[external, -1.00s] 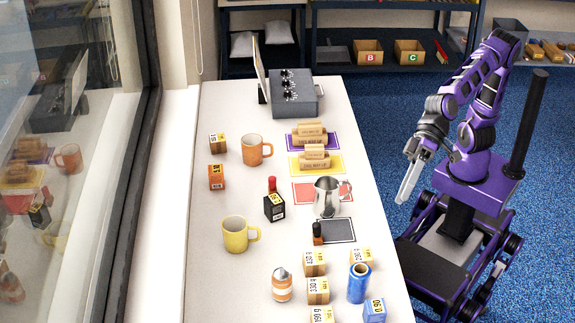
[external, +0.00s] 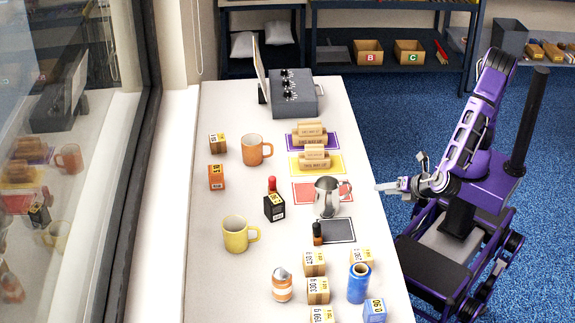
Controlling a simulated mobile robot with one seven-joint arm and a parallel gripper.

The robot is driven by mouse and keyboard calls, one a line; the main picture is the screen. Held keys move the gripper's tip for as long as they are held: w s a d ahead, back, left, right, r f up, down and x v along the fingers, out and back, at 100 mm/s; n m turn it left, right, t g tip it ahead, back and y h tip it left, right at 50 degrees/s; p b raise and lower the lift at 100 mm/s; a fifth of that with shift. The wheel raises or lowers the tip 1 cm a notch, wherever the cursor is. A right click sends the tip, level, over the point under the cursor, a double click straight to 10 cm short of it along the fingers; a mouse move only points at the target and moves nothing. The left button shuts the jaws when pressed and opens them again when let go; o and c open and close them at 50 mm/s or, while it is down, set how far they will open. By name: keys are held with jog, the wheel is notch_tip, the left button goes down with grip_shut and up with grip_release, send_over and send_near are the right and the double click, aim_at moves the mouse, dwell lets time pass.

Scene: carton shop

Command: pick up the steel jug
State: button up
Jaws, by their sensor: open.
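The steel jug (external: 327,198) stands upright on the white table, at the near edge of the red mat (external: 305,191) and close to the table's right edge. Its handle points to the right, towards me. My gripper (external: 382,188) is just right of the table edge, pointing left at the jug, apart from it. The jaws look small here and nothing shows between them.
A small dark bottle (external: 317,233) stands just below the jug by the black mat (external: 338,230). A black box (external: 274,207) is to the left. Stamps lie on the yellow mat (external: 336,163) behind. Several boxes and a blue roll (external: 358,284) stand in front.

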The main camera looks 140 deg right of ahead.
jog(key=b+x, duration=0.2)
jog(key=x, duration=1.4)
jog(key=shift+f, duration=0.1)
grip_shut()
dwell(0.8)
